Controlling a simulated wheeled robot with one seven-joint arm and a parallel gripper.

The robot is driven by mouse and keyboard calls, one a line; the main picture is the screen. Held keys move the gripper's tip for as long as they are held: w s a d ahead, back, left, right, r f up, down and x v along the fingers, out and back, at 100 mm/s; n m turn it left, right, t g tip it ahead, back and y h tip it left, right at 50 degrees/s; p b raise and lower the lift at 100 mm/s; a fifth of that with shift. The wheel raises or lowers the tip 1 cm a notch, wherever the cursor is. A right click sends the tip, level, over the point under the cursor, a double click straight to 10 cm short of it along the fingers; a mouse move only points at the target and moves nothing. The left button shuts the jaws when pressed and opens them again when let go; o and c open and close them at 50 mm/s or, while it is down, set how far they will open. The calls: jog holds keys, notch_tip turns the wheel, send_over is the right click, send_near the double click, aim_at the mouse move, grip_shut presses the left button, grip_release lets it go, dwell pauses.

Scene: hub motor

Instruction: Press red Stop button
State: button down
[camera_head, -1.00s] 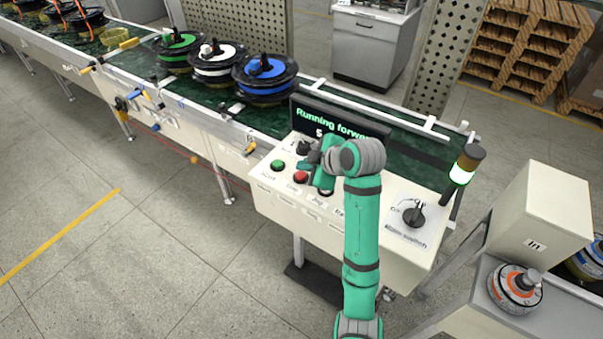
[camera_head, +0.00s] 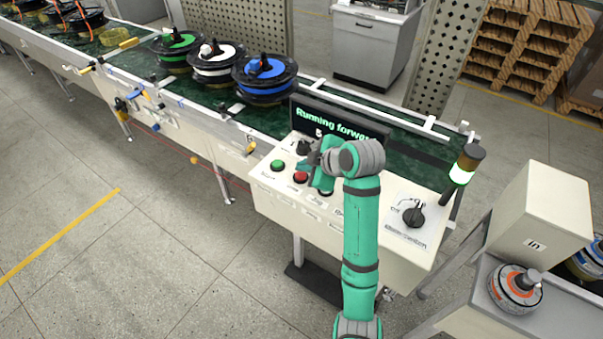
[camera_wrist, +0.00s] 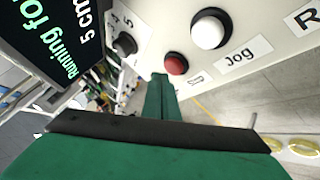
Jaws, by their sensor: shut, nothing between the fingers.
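The red Stop button (camera_head: 301,177) is on the sloping white control panel (camera_head: 265,194), between the green button (camera_head: 278,165) and my arm. In the wrist view the red button (camera_wrist: 176,64) lies just beyond my fingertips, slightly to their right. My gripper (camera_head: 306,164) is over the panel, close behind the red button. Its green fingers are shut and empty in the wrist view (camera_wrist: 160,78). I cannot tell whether the tips touch the panel; they look apart from the button, which is fully in sight.
A white button (camera_wrist: 209,30) labelled Jog is beside the red one, and a black knob (camera_wrist: 124,44) is on its other side. The display (camera_head: 340,124) behind reads "Running forward". A large rotary switch (camera_head: 414,215) is at the panel's right. Cable reels (camera_head: 265,78) stand on the conveyor.

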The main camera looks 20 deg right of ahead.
aim_at(303, 176)
jog(key=shift+f, duration=0.85)
dwell(1.0)
jog(key=shift+r, duration=1)
jog(key=shift+r, duration=2.5)
